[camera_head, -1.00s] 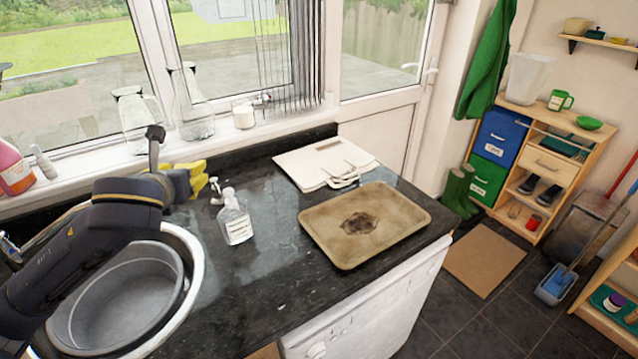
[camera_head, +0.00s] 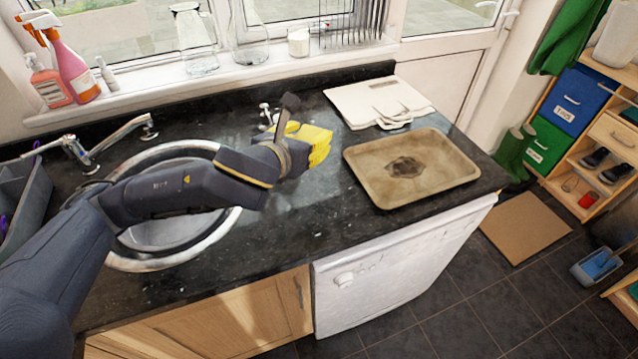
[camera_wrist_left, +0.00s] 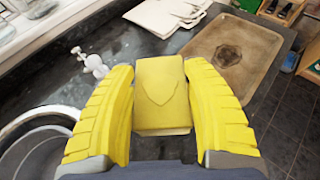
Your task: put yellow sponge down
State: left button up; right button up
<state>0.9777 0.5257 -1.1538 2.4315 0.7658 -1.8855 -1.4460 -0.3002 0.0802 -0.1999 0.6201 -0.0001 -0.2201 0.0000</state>
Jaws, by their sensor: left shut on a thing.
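The yellow sponge (camera_wrist_left: 160,95) is held between the two yellow ridged fingers of my left gripper (camera_wrist_left: 158,82) in the left wrist view. In the head view my left gripper (camera_head: 303,146) is over the dark countertop, between the sink and the baking tray. There the yellow of the sponge and of the fingers runs together. I cannot tell the exact height above the counter. My right gripper is not in view.
The stained baking tray (camera_head: 440,178) lies right of the gripper, with cream chopping boards (camera_head: 362,100) behind it. The round sink (camera_head: 222,222) lies under my left arm.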

aim_at(310, 197)
pick_arm(q)
notch_tip(310, 197, down, 16)
dwell(0.6)
jog(key=shift+f, duration=0.2)
jog(key=o, duration=0.9)
jog(key=shift+r, duration=0.2)
jog(key=v, duration=0.4)
jog(key=shift+s, duration=0.2)
jog(key=o, duration=0.6)
jog(key=shift+s+a+r, duration=0.25)
jog(key=shift+s, duration=0.15)
